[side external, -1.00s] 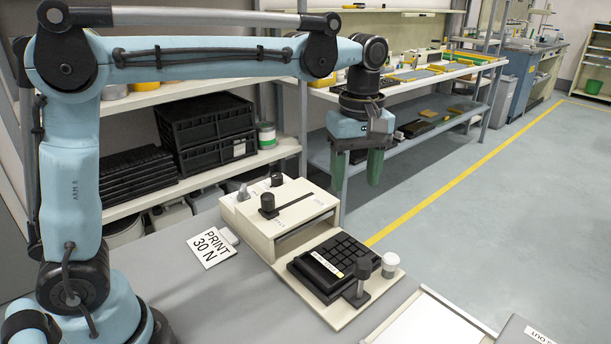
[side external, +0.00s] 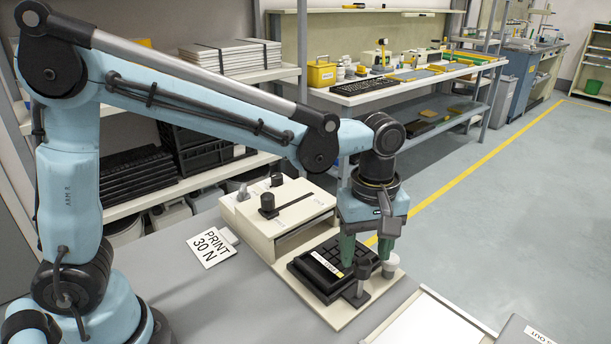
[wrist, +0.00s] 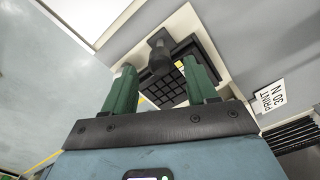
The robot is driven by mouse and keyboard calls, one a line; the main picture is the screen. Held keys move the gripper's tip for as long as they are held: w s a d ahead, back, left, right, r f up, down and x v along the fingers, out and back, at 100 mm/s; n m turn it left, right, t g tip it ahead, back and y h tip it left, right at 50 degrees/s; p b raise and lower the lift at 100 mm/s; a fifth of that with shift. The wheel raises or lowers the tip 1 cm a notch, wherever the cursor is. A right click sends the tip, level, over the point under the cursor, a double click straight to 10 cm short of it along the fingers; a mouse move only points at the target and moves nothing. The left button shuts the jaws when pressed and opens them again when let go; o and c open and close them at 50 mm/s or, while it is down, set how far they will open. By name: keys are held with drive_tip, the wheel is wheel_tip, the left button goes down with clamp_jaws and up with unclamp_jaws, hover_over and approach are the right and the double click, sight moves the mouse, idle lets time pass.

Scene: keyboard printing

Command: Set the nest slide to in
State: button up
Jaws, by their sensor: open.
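The nest (side external: 312,274) is a black tray on the cream base plate, in front of the cream printing machine, holding a black keypad (side external: 326,262) with a pale label strip. A dark knob on a post (side external: 363,271) stands at the nest's front right corner. It also shows in the wrist view (wrist: 160,52), in line with the space between the fingers. My gripper (side external: 366,257) has two green fingers, spread apart and empty, pointing down just above the knob. I cannot tell whether the fingertips reach below the knob's top. The gripper hides part of the keypad's far side.
A "PRINT 30 N" card (side external: 212,246) lies left. A white-surfaced tray (side external: 430,322) lies at the front right.

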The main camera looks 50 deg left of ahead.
sight(364, 261)
drive_tip(key=shift+f, duration=1.65)
clamp_jaws()
